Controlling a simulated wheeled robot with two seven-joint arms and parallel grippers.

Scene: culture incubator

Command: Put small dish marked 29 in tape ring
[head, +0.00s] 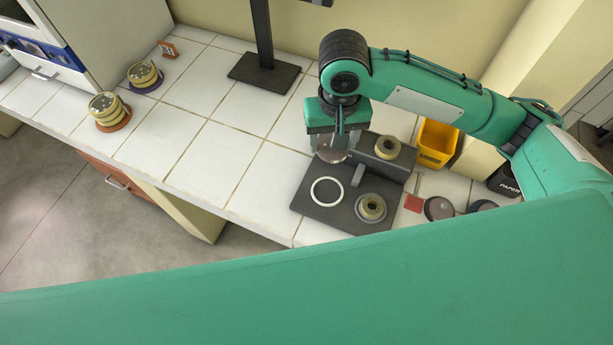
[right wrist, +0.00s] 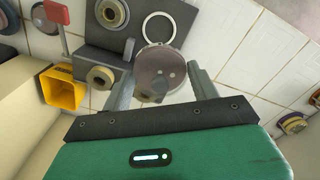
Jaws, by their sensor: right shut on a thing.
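The right gripper (head: 331,148) points down and is shut on a small round brownish-grey dish (head: 330,156), held above the dark board. In the right wrist view the dish (right wrist: 155,72) sits between the fingers (right wrist: 163,85). I cannot read a number on it. The white tape ring (head: 313,190) lies flat on the dark board (head: 300,205), left of its upright post. The ring (right wrist: 145,24) also shows beyond the dish in the right wrist view. It is empty, and the dish is apart from it. My left gripper is not in view.
A tape-like roll (head: 372,207) stands on the board, and another (head: 387,147) sits on a dark block behind. A yellow bin (head: 436,143) and dark round items (head: 438,208) are at right. Stacked dishes (head: 108,108) stand far left. The middle tiles are clear.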

